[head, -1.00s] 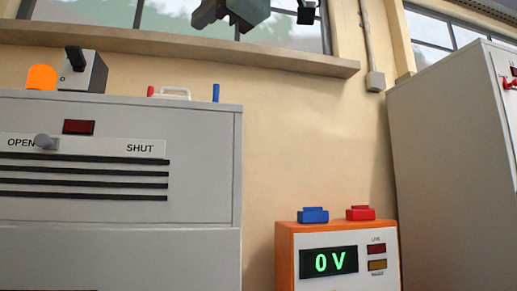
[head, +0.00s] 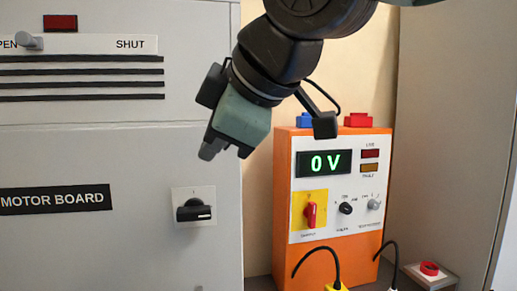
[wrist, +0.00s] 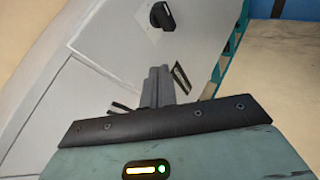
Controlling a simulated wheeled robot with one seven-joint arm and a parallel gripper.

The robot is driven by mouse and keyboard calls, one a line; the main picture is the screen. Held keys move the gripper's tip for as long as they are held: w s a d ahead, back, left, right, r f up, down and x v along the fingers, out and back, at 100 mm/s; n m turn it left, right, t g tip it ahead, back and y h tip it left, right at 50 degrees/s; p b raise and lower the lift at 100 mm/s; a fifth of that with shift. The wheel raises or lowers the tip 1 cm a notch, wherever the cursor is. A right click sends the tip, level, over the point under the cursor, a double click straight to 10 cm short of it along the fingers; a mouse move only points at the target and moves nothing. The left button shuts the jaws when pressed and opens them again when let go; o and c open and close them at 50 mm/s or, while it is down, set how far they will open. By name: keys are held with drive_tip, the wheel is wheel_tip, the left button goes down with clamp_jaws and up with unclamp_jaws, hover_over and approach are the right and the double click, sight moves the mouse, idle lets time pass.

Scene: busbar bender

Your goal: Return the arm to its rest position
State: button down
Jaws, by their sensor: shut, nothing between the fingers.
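My gripper (head: 222,152) hangs tilted, pointing down and left, in the upper middle of the head view. It is in front of the grey motor board cabinet (head: 100,245) and left of the orange tester box. Its fingers are together with nothing held. In the wrist view the closed fingers (wrist: 160,85) point toward the cabinet face, with the black rotary knob (wrist: 161,15) beyond them. That knob (head: 194,210) also shows in the head view, below and left of the gripper and apart from it.
The orange tester (head: 285,180) reads 0 V and has a red switch (head: 311,213), with black leads in front. A small box with a red button (head: 430,268) stands at the lower right. A grey cabinet (head: 455,120) rises at the right. The cabinet slider (head: 28,40) is near OPEN.

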drive_tip(key=s+d+f+m+g+h, duration=0.2)
drive_tip(key=s+d+f+m, duration=0.2)
drive_tip(key=f, duration=0.6)
drive_tip(key=s+d+f+m+g+h, duration=0.2)
drive_tip(key=s+d+f, duration=0.3)
drive_tip(key=d+f, duration=0.4)
drive_tip(key=s+d+f+m+g+h, duration=0.2)
drive_tip(key=s+d+f+m, duration=0.3)
drive_tip(key=f, duration=0.6)
drive_tip(key=shift+s+d+m+g, duration=0.3)
drive_tip(key=shift+d+g, duration=0.4)
drive_tip(key=shift+d, duration=0.3)
drive_tip(key=shift+w, duration=0.1)
